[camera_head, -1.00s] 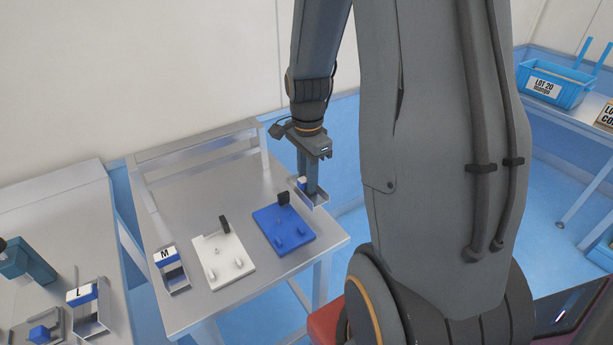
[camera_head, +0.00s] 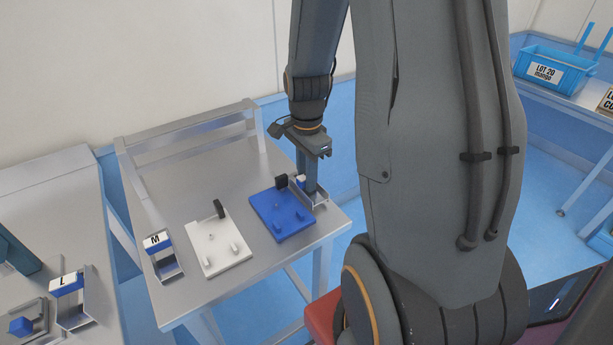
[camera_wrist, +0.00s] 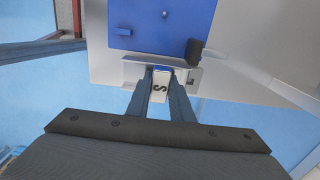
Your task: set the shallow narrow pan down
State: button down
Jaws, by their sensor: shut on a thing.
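The shallow narrow pan, a small metal pan with an S label, is in my gripper at the right of the blue board in the head view (camera_head: 321,199). In the wrist view its metal wall (camera_wrist: 133,72) lies along the blue board's edge (camera_wrist: 150,35). My gripper (camera_head: 310,192) points down and is shut on the pan's labelled grip, with the fingers on either side of the S (camera_wrist: 160,86). The pan is at or just above the table top (camera_head: 200,180); I cannot tell whether it touches. The fingers partly hide it.
A white board (camera_head: 222,257) with pegs lies left of the blue one. A pan marked M (camera_head: 166,266) stands left of that. A pan marked L (camera_head: 72,309) is on the left table. The table's right edge is close to the held pan.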

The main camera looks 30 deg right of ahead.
jog(key=shift+f+b, duration=0.3)
jog(key=shift+f, duration=0.3)
jog(key=c, duration=1.5)
grip_release()
jog(key=shift+r, duration=0.1)
notch_tip(320, 180, up, 6)
jog(key=shift+r+b, duration=0.1)
jog(key=shift+b, duration=0.5)
jog(key=shift+r, duration=0.7)
jog(key=shift+a, duration=0.1)
